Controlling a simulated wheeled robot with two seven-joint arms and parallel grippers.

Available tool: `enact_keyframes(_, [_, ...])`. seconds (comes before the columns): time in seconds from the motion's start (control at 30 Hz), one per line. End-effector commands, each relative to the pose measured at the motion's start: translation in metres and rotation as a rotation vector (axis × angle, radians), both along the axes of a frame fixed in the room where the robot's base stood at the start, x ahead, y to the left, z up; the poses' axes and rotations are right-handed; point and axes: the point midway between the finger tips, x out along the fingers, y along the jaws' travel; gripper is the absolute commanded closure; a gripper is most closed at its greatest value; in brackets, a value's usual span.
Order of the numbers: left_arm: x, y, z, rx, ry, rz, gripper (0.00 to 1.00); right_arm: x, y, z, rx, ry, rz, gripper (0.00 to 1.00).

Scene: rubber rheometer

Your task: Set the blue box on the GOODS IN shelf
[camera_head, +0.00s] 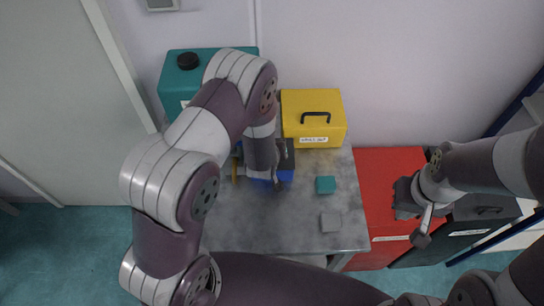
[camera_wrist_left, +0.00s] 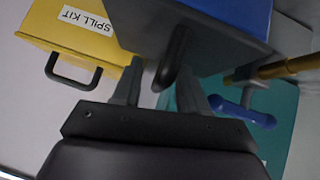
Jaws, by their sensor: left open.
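The blue box (camera_head: 284,176) stands on the grey table, partly hidden behind my left arm in the head view. In the left wrist view the blue box (camera_wrist_left: 232,18) shows its blue side, dark grey lid and dark handle. My left gripper (camera_wrist_left: 163,82) is open, its fingers on either side of the handle; I cannot tell whether they touch it. In the head view my left forearm hides most of that gripper. My right gripper (camera_head: 416,214) hangs over the red box at the right, with nothing visible in it. No GOODS IN label is readable.
A yellow spill kit box (camera_head: 313,132) and a teal container (camera_head: 180,82) stand at the table's back. A blue-framed rack edges the far right.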

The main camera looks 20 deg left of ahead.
Motion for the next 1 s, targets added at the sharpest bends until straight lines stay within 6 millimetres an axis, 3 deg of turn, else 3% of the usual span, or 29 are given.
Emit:
enact_keyframes(0.13, [0.0001, -0.0001, -0.0003, 0.0, 0.0, 0.0, 0.57, -0.0001, 0.0, -0.0007, 0.0, 0.0, 0.0, 1.0])
enact_keyframes(0.17, [0.0001, -0.0001, -0.0002, 0.0, 0.0, 0.0, 0.64, -0.0001, 0.0, -0.0007, 0.0, 0.0, 0.0, 1.0])
enact_keyframes(0.27, [0.0001, -0.0002, -0.0001, 0.0, 0.0, -0.001, 0.96, -0.0001, 0.0, -0.0007, 0.0, 0.0, 0.0, 1.0])
enact_keyframes(0.3, [0.0001, -0.0002, 0.0, -0.001, 0.0, -0.001, 1.0, -0.0001, 0.0, -0.0007, 0.0, 0.0, 0.0, 1.0])
enact_keyframes(1.0, [0.0005, -0.0003, 0.0007, 0.0, -0.002, 0.0, 1.0, 0.0, 0.0, -0.0006, 0.0, 0.0, 0.0, 1.0])
